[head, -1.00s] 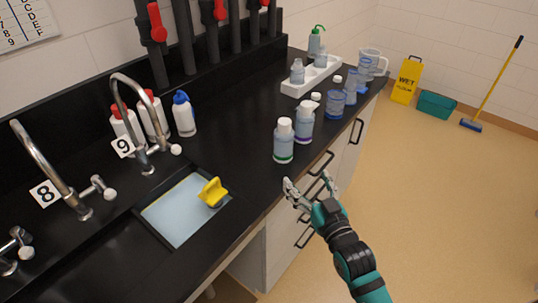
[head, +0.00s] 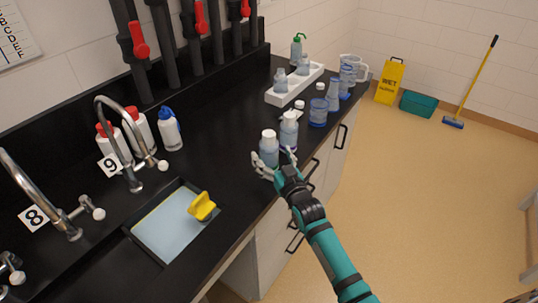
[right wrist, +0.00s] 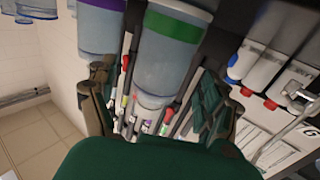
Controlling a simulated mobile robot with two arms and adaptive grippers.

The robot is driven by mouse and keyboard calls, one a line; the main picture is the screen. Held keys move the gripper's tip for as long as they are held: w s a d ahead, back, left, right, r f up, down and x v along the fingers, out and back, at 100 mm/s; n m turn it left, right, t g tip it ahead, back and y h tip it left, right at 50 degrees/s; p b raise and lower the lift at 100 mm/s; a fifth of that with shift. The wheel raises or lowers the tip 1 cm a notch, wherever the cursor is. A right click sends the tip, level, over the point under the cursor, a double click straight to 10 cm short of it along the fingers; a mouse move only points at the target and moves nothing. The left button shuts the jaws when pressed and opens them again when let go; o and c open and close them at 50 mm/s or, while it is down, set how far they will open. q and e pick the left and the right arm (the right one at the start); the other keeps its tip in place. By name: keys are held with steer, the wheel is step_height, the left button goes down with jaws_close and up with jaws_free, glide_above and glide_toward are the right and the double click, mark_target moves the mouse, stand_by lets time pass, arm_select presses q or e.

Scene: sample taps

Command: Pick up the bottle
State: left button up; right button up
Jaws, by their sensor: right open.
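A clear bottle with a white cap and a green band (head: 269,148) stands upright near the front edge of the black counter. My right gripper (head: 275,167) is open right at it, its fingers spread at the bottle's near side. In the right wrist view the green-banded bottle (right wrist: 168,50) fills the upper middle, between the two open fingers. Whether a finger touches it cannot be told. A similar bottle with a purple band (head: 289,130) stands close behind it; it also shows in the right wrist view (right wrist: 101,30). My left gripper is not in view.
Blue-tinted containers (head: 318,112) stand farther along the counter, with a white rack (head: 281,98) behind them.

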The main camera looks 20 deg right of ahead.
steer(key=w, duration=0.3)
steer(key=shift+w+a+f, duration=0.1)
steer(key=c, duration=1.4)
steer(key=shift+c, duration=0.2)
